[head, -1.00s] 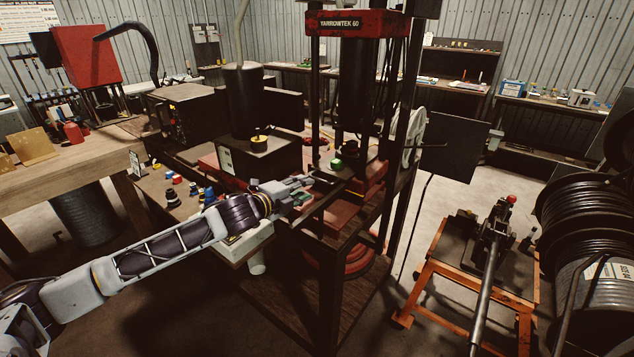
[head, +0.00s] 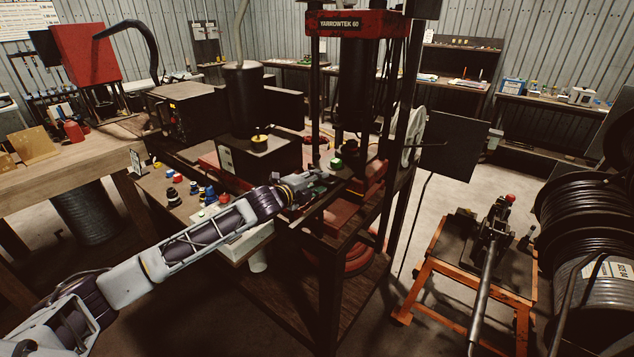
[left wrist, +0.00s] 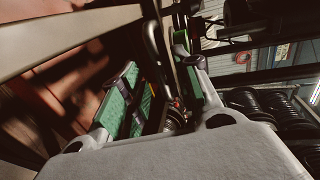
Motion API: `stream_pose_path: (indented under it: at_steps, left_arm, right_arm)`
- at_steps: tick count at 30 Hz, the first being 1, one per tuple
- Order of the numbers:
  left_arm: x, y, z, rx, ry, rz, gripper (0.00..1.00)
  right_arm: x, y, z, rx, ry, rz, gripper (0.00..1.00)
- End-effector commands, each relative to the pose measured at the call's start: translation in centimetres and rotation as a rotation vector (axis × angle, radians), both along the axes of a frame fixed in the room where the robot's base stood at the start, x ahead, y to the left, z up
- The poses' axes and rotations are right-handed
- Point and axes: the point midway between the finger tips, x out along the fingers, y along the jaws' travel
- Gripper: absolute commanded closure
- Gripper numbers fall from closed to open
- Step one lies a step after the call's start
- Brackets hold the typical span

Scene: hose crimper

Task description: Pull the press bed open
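The press (head: 345,22) is a tall dark frame with a red head marked "YARROWTEK 60". Its red bed (head: 372,190) sits low between the posts, with dark tooling and a small green piece (head: 336,163) above it. My left gripper (head: 335,183) reaches in from the left at the bed's front left side. In the left wrist view its two green-padded fingers (left wrist: 160,75) are apart, with a dark curved bar (left wrist: 152,45) showing between or just beyond them. I cannot tell whether they touch the bar. My right gripper is out of view.
A bench with several coloured knobs (head: 190,190) lies left of the press, near my left arm. An orange stand with a lever tool (head: 490,250) and a large black hose reel (head: 585,220) stand at the right. The floor between press and stand is clear.

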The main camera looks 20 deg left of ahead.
Motion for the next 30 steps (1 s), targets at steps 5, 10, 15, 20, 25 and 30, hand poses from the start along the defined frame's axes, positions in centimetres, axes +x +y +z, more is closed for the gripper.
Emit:
stream_pose_path:
  at_steps: [5,10,15,20,25,30]
  left_arm:
    - [0.2,-0.1,-0.06,0.0,0.0,0.0,0.68]
    - [0.18,-0.11,-0.08,0.0,0.0,0.0,0.68]
    - [0.17,-0.1,-0.08,0.0,0.001,0.0,0.86]
    - [0.17,-0.1,-0.08,0.0,0.001,0.0,1.0]
    - [0.17,-0.09,-0.1,0.0,0.001,0.0,1.0]
    - [0.14,-0.07,-0.12,0.0,0.001,0.0,1.0]
  right_arm:
    - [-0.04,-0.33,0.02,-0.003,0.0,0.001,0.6]
    - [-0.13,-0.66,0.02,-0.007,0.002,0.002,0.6]
    - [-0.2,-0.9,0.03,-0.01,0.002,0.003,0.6]
    - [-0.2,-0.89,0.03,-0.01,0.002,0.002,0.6]
    - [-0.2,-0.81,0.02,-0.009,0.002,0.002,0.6]
    - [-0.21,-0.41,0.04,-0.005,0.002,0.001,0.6]
